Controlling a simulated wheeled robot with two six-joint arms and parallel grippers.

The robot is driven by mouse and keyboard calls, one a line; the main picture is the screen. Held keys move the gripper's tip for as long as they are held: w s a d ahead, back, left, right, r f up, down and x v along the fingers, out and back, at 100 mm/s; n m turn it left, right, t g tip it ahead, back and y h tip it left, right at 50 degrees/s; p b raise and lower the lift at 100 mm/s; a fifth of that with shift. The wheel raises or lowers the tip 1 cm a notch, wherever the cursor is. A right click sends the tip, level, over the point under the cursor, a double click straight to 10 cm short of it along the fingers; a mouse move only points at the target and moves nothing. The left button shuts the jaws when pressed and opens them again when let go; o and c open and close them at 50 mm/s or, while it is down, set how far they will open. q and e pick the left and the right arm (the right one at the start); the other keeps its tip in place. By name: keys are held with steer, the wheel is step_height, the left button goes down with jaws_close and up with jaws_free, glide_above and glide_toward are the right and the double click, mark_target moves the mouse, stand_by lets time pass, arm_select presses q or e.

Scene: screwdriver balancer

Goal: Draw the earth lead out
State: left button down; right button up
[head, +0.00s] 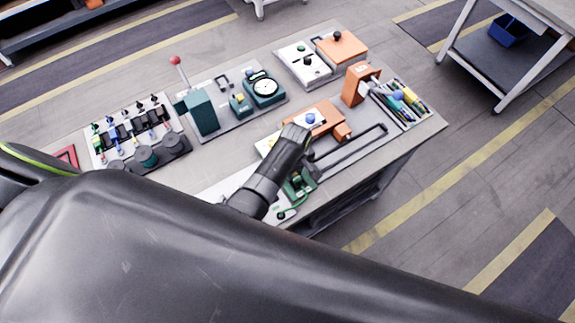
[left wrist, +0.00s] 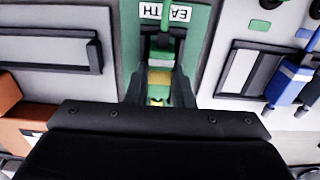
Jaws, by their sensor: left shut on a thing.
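The earth lead's green and yellow plug (left wrist: 160,78) sits between the two dark fingers of my left gripper (left wrist: 158,92) in the left wrist view. The fingers are shut on it. My right gripper is not in view.
Blue plugs (left wrist: 287,84) stand close on the right in the left wrist view. A dark-framed recess (left wrist: 50,52) is on the left.

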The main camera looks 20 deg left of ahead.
arm_select(q)
steer(key=c, duration=1.2)
jaws_free()
steer(key=shift+c, duration=0.2)
steer(key=shift+r, duration=0.15)
step_height(320, 180, up, 2)
steer(key=shift+r+p, duration=0.2)
steer(key=shift+p, duration=0.5)
steer(key=shift+r, duration=2.2)
